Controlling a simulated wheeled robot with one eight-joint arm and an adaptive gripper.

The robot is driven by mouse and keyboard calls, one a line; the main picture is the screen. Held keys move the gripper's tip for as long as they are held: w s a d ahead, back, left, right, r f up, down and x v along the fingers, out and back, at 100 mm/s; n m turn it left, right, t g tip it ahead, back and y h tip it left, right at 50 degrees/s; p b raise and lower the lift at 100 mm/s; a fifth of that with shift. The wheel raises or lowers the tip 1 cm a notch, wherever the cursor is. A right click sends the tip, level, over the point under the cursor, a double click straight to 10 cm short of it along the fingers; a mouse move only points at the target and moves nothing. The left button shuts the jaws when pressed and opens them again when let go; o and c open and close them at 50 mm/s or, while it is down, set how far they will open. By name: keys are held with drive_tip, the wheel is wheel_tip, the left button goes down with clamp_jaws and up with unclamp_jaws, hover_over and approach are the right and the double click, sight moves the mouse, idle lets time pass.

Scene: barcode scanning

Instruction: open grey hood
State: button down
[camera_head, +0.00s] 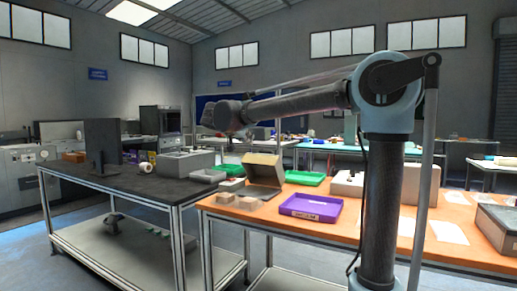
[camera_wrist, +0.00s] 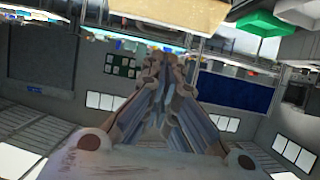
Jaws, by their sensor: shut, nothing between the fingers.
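A grey box-shaped unit (camera_head: 186,163) stands on the dark table (camera_head: 120,184) at left. Another grey case with a flat lid (camera_head: 497,226) sits at the right edge of the orange table (camera_head: 375,228), partly cut off by the picture. Both look closed; I cannot tell which one is the grey hood. My gripper (camera_head: 214,116) is in the air above the tables, apart from both. In the wrist view my gripper (camera_wrist: 158,62) is shut and empty, with its fingers together.
A purple tray (camera_head: 311,207), an open tan box (camera_head: 263,171), small tan blocks (camera_head: 237,202) and a green tray (camera_head: 304,178) are on the orange table. A dark monitor (camera_head: 102,144) stands on the dark table. The air around my gripper is clear.

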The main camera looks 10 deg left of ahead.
drive_tip(key=x, duration=1.4)
drive_tip(key=shift+s+f, duration=0.1)
drive_tip(key=shift+a, duration=0.1)
